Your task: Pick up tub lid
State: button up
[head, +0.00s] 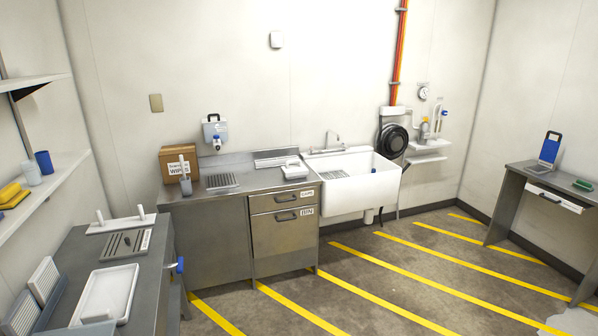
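I cannot single out the tub lid for certain. A small white tub-like container (294,169) sits on the steel counter (235,172), left of the sink; its top looks pale, but whether that is a separate lid is too small to tell. A shallow white tray (107,290) with a raised rim lies on the left bench in the foreground. My gripper is not in view.
A white sink (360,190) stands right of the counter. A cardboard box (179,162) sits at the counter's left end. The left bench also holds a slotted plate (126,244) and white racks (45,280). A side table (520,172) stands at right. The striped floor (400,270) between is clear.

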aim_at(300, 169)
jog(key=i+u, duration=0.25)
jog(key=i, duration=0.65)
jog(key=i+l+u, duration=0.25)
jog(key=i, duration=0.7)
jog(key=i+z, duration=0.1)
jog(key=i, duration=0.35)
jog(key=i+j+z, duration=0.1)
jog(key=i, duration=0.4)
jog(key=i+j+z, duration=0.1)
jog(key=i, duration=0.35)
jog(key=i+j+z, duration=0.1)
jog(key=i, duration=0.35)
jog(key=j, duration=0.1)
